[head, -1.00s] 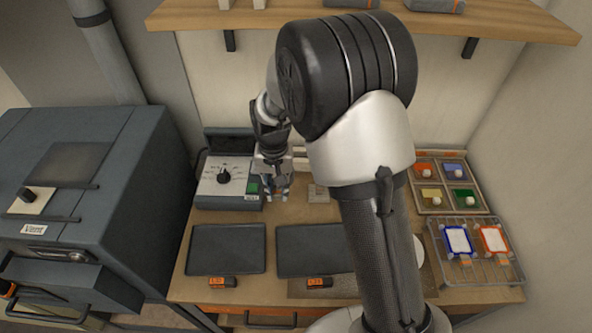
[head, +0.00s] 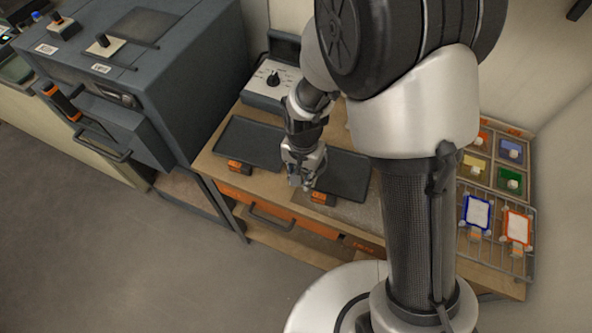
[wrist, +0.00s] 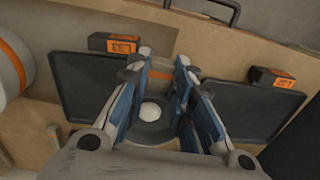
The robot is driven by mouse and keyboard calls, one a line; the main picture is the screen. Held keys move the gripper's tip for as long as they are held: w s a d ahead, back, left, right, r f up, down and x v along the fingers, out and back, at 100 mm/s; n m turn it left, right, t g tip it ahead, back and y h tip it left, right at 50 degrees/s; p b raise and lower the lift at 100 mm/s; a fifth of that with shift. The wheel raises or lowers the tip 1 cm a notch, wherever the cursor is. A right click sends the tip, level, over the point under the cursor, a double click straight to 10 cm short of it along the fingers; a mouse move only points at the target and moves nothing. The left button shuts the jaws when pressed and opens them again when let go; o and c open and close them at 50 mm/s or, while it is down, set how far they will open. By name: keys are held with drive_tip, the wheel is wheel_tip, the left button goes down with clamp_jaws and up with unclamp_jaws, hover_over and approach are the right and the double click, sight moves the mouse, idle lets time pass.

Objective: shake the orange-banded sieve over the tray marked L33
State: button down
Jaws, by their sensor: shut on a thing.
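My gripper (wrist: 167,75) is shut on what looks like the sieve (wrist: 152,112), a grey round cup with white inside. An orange patch shows between the fingers, which hide much of it. The tray marked L33 (wrist: 75,85) is dark and shallow, at left in the wrist view; in the head view it is the right-hand tray (head: 350,180). The held cup overlaps this tray's inner side in the wrist view. In the head view my gripper (head: 302,185) is above the tray's left side; the sieve cannot be made out there.
Orange-fronted label blocks (head: 238,167) stand at the trays' front edges. A control box (head: 272,85) is behind. A wire rack (head: 520,255) with framed plates and a box of colours (head: 515,150) lie right.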

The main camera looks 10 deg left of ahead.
drive_tip(key=s+d, duration=0.3)
drive_tip(key=d, duration=1)
drive_tip(key=shift+w+a+p, duration=0.5)
drive_tip(key=shift+w+a, duration=1.2)
drive_tip(key=shift+a, duration=5.95)
drive_tip(key=shift+w+d, duration=1.95)
drive_tip(key=shift+d, duration=6.9)
drive_tip(key=w+a, duration=0.1)
drive_tip(key=a, duration=0.4)
drive_tip(key=w+a, duration=0.1)
drive_tip(key=a, duration=0.4)
drive_tip(key=w+a, duration=0.1)
drive_tip(key=a, duration=0.4)
drive_tip(key=shift+w+a, duration=0.15)
drive_tip(key=shift+a, duration=0.2)
drive_tip(key=s+d, duration=0.1)
drive_tip(key=d, duration=0.7)
drive_tip(key=s+d, duration=0.2)
drive_tip(key=d, duration=0.6)
drive_tip(key=shift+s, duration=0.25)
